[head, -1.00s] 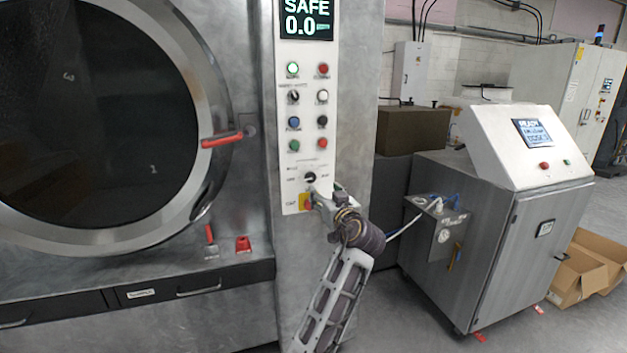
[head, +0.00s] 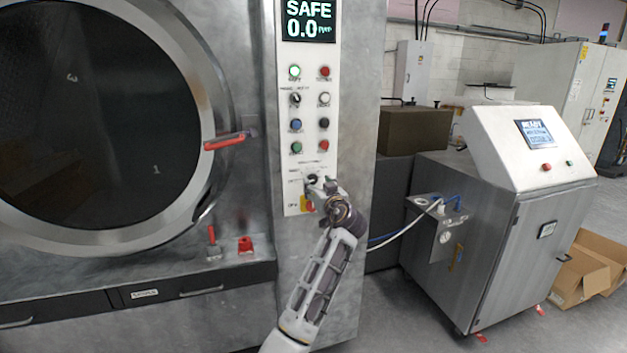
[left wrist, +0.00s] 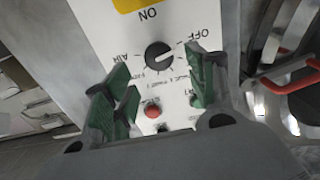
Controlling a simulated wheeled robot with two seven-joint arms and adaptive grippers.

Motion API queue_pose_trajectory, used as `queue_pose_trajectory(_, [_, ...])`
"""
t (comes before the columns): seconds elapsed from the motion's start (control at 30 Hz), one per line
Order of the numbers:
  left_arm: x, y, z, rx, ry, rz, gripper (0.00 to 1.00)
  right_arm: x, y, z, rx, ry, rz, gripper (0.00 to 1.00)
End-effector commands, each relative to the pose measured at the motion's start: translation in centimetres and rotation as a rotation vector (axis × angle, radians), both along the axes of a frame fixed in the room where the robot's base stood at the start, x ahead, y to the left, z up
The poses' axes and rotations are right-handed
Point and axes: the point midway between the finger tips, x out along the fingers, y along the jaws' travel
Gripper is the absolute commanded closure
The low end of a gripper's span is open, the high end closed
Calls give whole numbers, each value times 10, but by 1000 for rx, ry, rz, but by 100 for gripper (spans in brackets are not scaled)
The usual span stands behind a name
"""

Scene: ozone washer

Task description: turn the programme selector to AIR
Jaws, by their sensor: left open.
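The programme selector is a round black knob (head: 312,179) low on the white control panel (head: 292,165). In the left wrist view the knob (left wrist: 158,55) shows whole, with AIR printed to its left and OFF to its upper right. I cannot clearly tell where its pointer stands. My left gripper (head: 319,186) is at the panel, just in front of the knob and partly covering it. In the left wrist view its green-padded fingers (left wrist: 160,84) are open, one on either side below the knob, with nothing between them. My right gripper is out of view.
A yellow plate (left wrist: 130,4) marked ON sits close by the knob. Several buttons, including a red one (head: 324,146), and a display (head: 308,20) are above it. A round door (head: 110,110) with a red handle (head: 228,141) is left. A cabinet (head: 490,240) stands right.

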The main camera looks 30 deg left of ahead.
Motion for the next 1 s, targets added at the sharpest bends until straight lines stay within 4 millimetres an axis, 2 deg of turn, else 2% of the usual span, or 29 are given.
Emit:
queue_pose_trajectory(0.27, [21, 24, 1, 1, 1, 0, 43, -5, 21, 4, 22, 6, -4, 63])
queue_pose_trajectory(0.5, [33, 38, 0, 1, 1, 0, 43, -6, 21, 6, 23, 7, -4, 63])
queue_pose_trajectory(0.93, [36, 42, 0, 0, 0, -1, 43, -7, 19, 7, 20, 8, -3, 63])
queue_pose_trajectory(1.0, [36, 42, 0, 0, 0, -1, 51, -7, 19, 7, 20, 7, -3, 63])
